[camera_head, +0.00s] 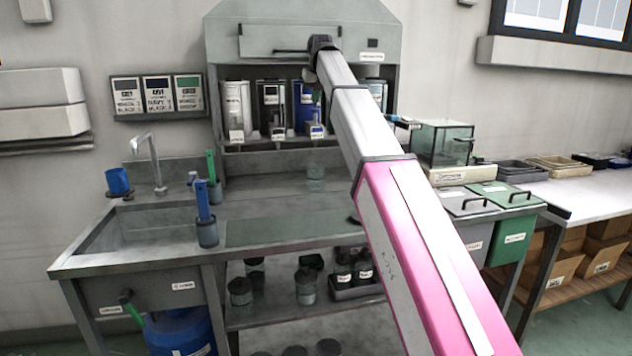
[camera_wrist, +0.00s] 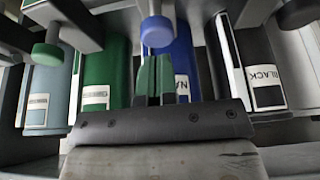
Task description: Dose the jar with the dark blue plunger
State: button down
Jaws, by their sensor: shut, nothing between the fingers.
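The dark blue dispenser (camera_head: 305,108) hangs in the hood, between the black one and the arm. Its label is partly hidden by my fingers in the wrist view. Its round blue plunger knob (camera_wrist: 157,31) shows just beyond my fingertips. My gripper (camera_wrist: 154,60) is shut and empty, with its green fingers in front of the dark blue cylinder and pointing at the knob. A gap seems to show between them; contact is not clear. A clear glass jar (camera_head: 316,179) stands on the bench below the dark blue dispenser.
A black dispenser (camera_head: 271,108) and a white one (camera_head: 237,106) hang left of the dark blue one. A green cylinder (camera_wrist: 106,70) with a green knob (camera_wrist: 47,54) is beside it. A sink (camera_head: 150,228) and blue-handled brush (camera_head: 203,205) are at left.

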jog(key=shift+f, duration=0.1)
jog(key=shift+f, duration=2.05)
jog(key=shift+r, duration=2.15)
jog(key=shift+f, duration=0.3)
jog(key=shift+f, duration=1.9)
jog(key=shift+r, duration=2.2)
